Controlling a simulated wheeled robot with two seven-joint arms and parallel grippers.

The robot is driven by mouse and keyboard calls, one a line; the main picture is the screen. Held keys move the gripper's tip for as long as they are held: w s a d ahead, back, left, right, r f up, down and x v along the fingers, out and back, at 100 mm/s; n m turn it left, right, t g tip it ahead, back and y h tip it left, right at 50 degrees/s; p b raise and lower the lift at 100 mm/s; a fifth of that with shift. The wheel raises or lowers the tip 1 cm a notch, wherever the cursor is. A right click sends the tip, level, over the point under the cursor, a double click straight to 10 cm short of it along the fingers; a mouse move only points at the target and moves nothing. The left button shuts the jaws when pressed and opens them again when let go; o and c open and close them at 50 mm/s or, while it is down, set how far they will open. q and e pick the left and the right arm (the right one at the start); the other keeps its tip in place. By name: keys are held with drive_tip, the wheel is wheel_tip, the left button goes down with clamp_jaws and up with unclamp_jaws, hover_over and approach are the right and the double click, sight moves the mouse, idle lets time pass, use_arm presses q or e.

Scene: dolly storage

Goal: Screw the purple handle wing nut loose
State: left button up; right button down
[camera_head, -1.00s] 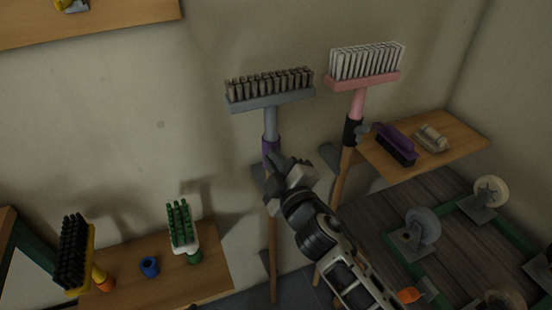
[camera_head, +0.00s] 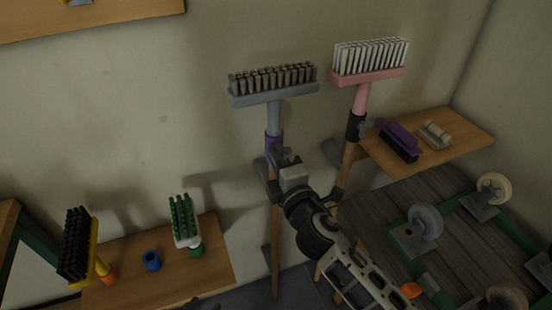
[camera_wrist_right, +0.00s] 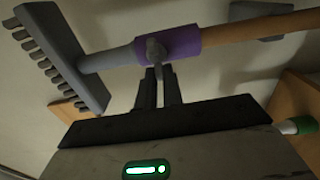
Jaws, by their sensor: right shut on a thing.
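The grey broom (camera_head: 272,92) hangs upright on the wall, with a purple collar (camera_head: 273,142) where its grey neck meets the wooden handle. In the right wrist view, the grey wing nut (camera_wrist_right: 154,48) sticks out from the purple collar (camera_wrist_right: 183,42). My right gripper (camera_wrist_right: 160,82) is shut on the wing nut, its dark fingers close together around the nut's near end. In the head view, my right gripper (camera_head: 280,158) is at the purple collar and covers the wing nut. A small dark shape at the bottom edge may be my left gripper (camera_head: 190,303); its fingers cannot be made out.
A pink broom (camera_head: 366,78) with a black collar hangs close on the right. A shelf (camera_head: 462,150) at the right holds a purple brush. A lower left shelf (camera_head: 215,275) holds brushes and a blue ring. Wheeled dollies (camera_head: 450,205) stand at the lower right.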

drive_tip(key=shift+f, duration=0.1)
drive_tip(key=c, duration=1.5)
unclamp_jaws()
drive_tip(key=shift+c, duration=0.2)
drive_tip(key=v, duration=1.2)
drive_tip(key=s+d+f+m+g+h, duration=0.1)
drive_tip(key=s+d+f+m+g, duration=0.1)
drive_tip(key=s+d+f+m, duration=0.2)
drive_tip(key=s+d+f+m+g+h, duration=0.2)
drive_tip(key=s+d+f+m, duration=0.2)
drive_tip(key=f+m, duration=0.5)
drive_tip(key=s+d+f+m+g+h, duration=0.1)
drive_tip(key=s+d+f+m+g, duration=0.1)
drive_tip(key=s+d+f+m, duration=0.2)
wheel_tip(320, 180, down, 3)
drive_tip(key=m, duration=0.3)
drive_tip(key=shift+s+g, duration=0.3)
